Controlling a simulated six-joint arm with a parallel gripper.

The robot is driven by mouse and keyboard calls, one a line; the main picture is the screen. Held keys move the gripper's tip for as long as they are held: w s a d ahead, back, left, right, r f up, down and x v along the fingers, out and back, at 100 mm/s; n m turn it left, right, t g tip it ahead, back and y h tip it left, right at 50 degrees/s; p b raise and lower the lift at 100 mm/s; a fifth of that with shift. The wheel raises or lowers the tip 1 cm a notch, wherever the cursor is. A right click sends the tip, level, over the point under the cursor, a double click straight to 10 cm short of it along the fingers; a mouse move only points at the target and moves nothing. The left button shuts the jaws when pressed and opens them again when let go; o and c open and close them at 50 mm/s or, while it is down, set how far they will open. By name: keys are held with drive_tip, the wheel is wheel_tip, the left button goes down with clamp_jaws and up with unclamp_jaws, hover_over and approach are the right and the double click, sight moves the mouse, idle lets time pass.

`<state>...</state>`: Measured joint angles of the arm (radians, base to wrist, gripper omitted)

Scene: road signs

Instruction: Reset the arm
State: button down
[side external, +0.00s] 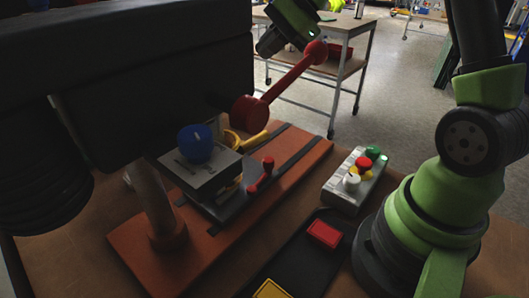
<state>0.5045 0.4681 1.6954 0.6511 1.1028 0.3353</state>
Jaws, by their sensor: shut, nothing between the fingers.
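My gripper (268,45) is at the top of the side external view, green and black and partly cut off by the upper edge. Its dark fingers are shut and empty. A red lever with a ball end (316,52) rises up and to the right from a red hub (250,111) on the black press (160,75). In the picture my gripper is just left of the ball; whether they touch I cannot tell.
Below the press is a grey block with a blue knob (195,144) and a small red handle (262,177) on an orange base (215,238). A button box (342,194) is at right. A red sign (323,233) and a yellow sign (272,290) lie in front on a black strip.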

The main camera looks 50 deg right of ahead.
drive_tip(key=s+a+r+n+t+y, duration=0.1)
drive_tip(key=s+a+r+t, duration=0.2)
drive_tip(key=r, duration=0.5)
drive_tip(key=s+a+r+t, duration=0.1)
drive_tip(key=a+r+t, duration=0.1)
drive_tip(key=a+r, duration=0.35)
drive_tip(key=s+a+n+g, duration=0.1)
drive_tip(key=s+n, duration=0.1)
drive_tip(key=s, duration=0.1)
drive_tip(key=s+a+f+n+g, duration=0.1)
drive_tip(key=s+n, duration=0.1)
drive_tip(key=s, duration=0.1)
drive_tip(key=s+a+f+n+g+h, duration=0.1)
drive_tip(key=s+n, duration=0.2)
drive_tip(key=shift+s+a, duration=0.2)
drive_tip(key=shift+a, duration=0.2)
drive_tip(key=s+d+f+n+g+h, duration=0.1)
drive_tip(key=s+d+f+n+h, duration=0.1)
drive_tip(key=s+f+n, duration=0.4)
drive_tip(key=s+n+h, duration=0.1)
drive_tip(key=s, duration=0.2)
drive_tip(key=shift+n+h, duration=0.3)
drive_tip(key=shift+h, duration=0.1)
